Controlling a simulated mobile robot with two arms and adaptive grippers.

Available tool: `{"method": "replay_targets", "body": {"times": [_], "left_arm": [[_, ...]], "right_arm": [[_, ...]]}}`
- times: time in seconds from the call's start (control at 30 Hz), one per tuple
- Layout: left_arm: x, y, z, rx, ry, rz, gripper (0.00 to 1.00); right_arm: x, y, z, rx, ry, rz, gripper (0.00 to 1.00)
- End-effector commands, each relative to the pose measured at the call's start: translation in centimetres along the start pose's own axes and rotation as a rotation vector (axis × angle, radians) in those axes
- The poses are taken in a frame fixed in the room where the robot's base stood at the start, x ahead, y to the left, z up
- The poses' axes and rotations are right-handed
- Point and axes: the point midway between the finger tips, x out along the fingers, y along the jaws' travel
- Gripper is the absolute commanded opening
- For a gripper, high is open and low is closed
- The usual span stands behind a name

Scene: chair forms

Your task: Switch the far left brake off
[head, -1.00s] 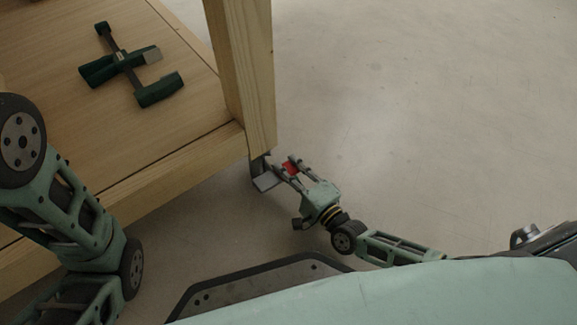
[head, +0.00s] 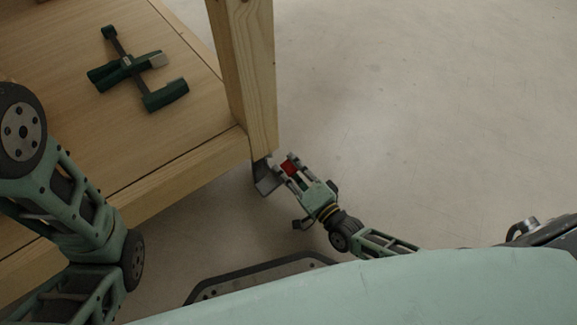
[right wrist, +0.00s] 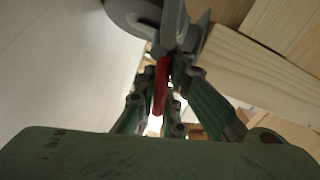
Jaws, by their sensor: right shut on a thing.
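The red brake lever (head: 289,167) is at the caster (head: 268,181) under the near corner leg of the wooden bench. In the right wrist view the red lever (right wrist: 161,85) lies between my fingers, below the grey wheel (right wrist: 132,14). My right gripper (head: 282,170) is low by the floor, shut on the red lever. The fingers hide part of the lever and caster, so I cannot tell its exact tilt. My left arm shows at the left edge, but its gripper is out of view.
A wooden leg (head: 246,85) rises right above the caster, beside the bench top (head: 60,105). A green and black clamp (head: 135,70) lies on the top. Open pale floor (head: 420,110) spreads to the right.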

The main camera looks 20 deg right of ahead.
Motion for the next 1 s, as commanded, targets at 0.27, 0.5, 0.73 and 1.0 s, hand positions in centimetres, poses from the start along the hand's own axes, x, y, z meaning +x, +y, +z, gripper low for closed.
{"method": "replay_targets", "body": {"times": [0.27, 0.5, 0.73, 1.0], "left_arm": [[0.0, 0.0, 0.0, 0.0, 0.0, 0.0, 0.4], [0.0, 0.0, 0.0, 0.0, 0.0, 0.0, 0.4], [-0.1, -0.1, 0.1, -0.001, -0.004, -0.003, 0.4], [0.0, 0.0, 0.0, -0.001, -0.001, -0.001, 0.4]], "right_arm": [[-0.1, 0.1, 0.1, -0.006, -0.002, 0.002, 0.18], [0.0, 0.0, 0.0, -0.003, -0.001, 0.001, 0.28], [-0.3, 0.1, 0.0, -0.002, -0.001, 0.001, 0.28], [-4.8, 0.2, 0.0, -0.002, -0.002, 0.005, 0.28]]}}
